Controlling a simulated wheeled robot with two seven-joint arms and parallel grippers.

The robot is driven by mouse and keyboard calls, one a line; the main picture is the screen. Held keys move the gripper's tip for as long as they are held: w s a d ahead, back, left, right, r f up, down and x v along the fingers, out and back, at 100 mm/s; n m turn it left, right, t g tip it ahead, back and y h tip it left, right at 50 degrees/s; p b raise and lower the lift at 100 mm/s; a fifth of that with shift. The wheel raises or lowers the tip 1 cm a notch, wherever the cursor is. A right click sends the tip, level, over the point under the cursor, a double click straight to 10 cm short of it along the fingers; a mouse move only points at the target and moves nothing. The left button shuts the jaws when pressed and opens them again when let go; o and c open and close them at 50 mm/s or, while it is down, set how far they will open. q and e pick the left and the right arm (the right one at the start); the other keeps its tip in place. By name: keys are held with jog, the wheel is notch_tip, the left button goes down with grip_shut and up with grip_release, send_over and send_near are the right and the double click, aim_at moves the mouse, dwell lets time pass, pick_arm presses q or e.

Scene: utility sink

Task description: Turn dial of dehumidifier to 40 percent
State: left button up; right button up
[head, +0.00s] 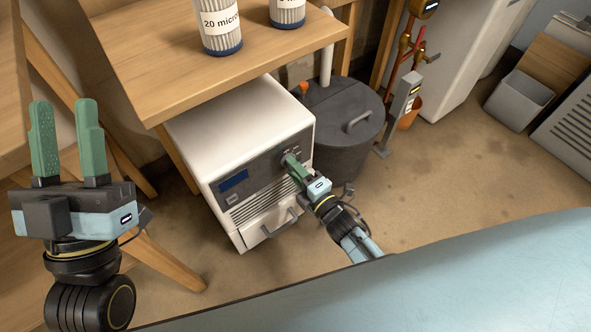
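The dehumidifier (225,130) is a white box on the floor. Its dark front panel (258,170) carries a blue display (233,182) and faces the lower right. My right gripper (288,158) has its green fingertips at the upper right part of this panel, at the dial area. The fingertips cover the dial, so its setting cannot be read. The fingers look close together, but I cannot tell whether they grip the dial. My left gripper (66,108) is raised at the far left, open and empty, well away from the dehumidifier.
A wooden table (180,75) with labelled filter cartridges (219,25) overhangs the dehumidifier's back. A dark lidded tank (345,130) stands close to its right. A pale blue surface (450,275) crosses the foreground.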

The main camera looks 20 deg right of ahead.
pick_arm(q)
jog(key=shift+s+r, duration=0.1)
pick_arm(e)
jog(key=o, duration=0.4)
pick_arm(q)
jog(key=w+f+g+y+p, duration=0.2)
jog(key=w+f+g+p, duration=0.1)
jog(key=f+g, duration=0.4)
jog(key=shift+w+f+g+y+p, duration=0.3)
jog(key=shift+w+f+g+p, duration=0.15)
jog(key=shift+f, duration=0.4)
pick_arm(e)
jog(key=shift+v, duration=6.75)
pick_arm(q)
jog(key=shift+s, duration=0.1)
